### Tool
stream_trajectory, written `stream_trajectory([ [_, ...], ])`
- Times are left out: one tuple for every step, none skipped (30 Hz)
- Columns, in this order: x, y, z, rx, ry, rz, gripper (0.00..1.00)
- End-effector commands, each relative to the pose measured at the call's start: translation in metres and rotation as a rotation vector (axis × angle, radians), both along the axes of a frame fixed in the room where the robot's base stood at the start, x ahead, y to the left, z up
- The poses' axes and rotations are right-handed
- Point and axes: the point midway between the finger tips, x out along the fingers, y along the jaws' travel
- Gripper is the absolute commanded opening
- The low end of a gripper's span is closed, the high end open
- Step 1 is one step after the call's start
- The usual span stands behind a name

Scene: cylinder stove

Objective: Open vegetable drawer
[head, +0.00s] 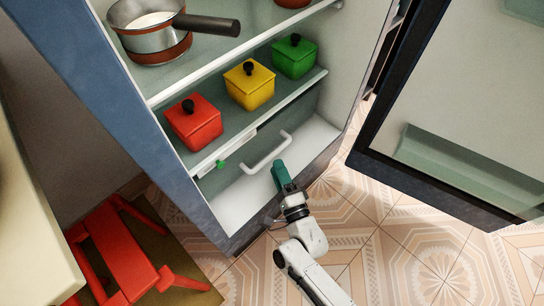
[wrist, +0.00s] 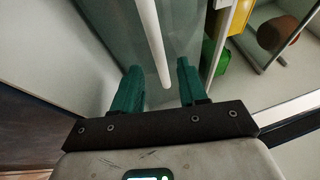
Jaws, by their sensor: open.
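The vegetable drawer is at the bottom of the open fridge, with a greenish see-through front (wrist: 100,30). Its white bar handle (head: 268,153) runs across that front, and the drawer looks shut. In the wrist view the handle (wrist: 153,45) appears as a white bar in the gap between my fingers. My gripper (head: 280,172) has teal fingers and is open and empty, just right of the handle in the head view. Both fingers (wrist: 160,72) show in the wrist view, apart on either side of the bar. I cannot tell whether they touch it.
Red (head: 194,122), yellow (head: 249,85) and green (head: 293,56) lidded pots stand on the shelf above. A saucepan (head: 150,28) is higher up. The fridge door (head: 450,100) stands open at right. A red stool (head: 125,260) is at left. The tiled floor (head: 420,250) in front is clear.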

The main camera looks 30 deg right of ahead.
Motion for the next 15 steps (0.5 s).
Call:
stream_trajectory([
  [0.011, -0.002, 0.001, -0.001, -0.004, -0.002, 0.42],
  [0.015, -0.002, 0.002, -0.002, -0.003, -0.003, 0.42],
  [0.022, -0.003, 0.003, -0.001, -0.003, -0.001, 0.42],
  [0.026, -0.003, 0.004, 0.000, -0.002, 0.000, 0.42],
  [0.030, -0.003, 0.005, -0.001, -0.002, -0.001, 0.42],
  [0.035, -0.004, 0.006, -0.002, -0.002, -0.001, 0.42],
  [0.039, -0.004, 0.006, -0.002, -0.001, -0.001, 0.42],
  [0.042, -0.004, 0.006, -0.001, 0.000, -0.001, 0.42],
  [0.045, -0.004, 0.007, -0.001, 0.001, 0.000, 0.42],
  [0.047, -0.004, 0.008, -0.001, 0.001, 0.000, 0.42],
  [0.048, -0.004, 0.008, -0.002, 0.001, 0.000, 0.42],
  [0.050, -0.004, 0.009, -0.002, 0.000, 0.000, 0.42],
  [0.051, -0.004, 0.009, -0.002, 0.001, 0.000, 0.42],
  [0.052, -0.005, 0.009, -0.002, 0.001, 0.000, 0.42],
  [0.052, -0.005, 0.009, -0.002, 0.001, 0.000, 0.42],
])
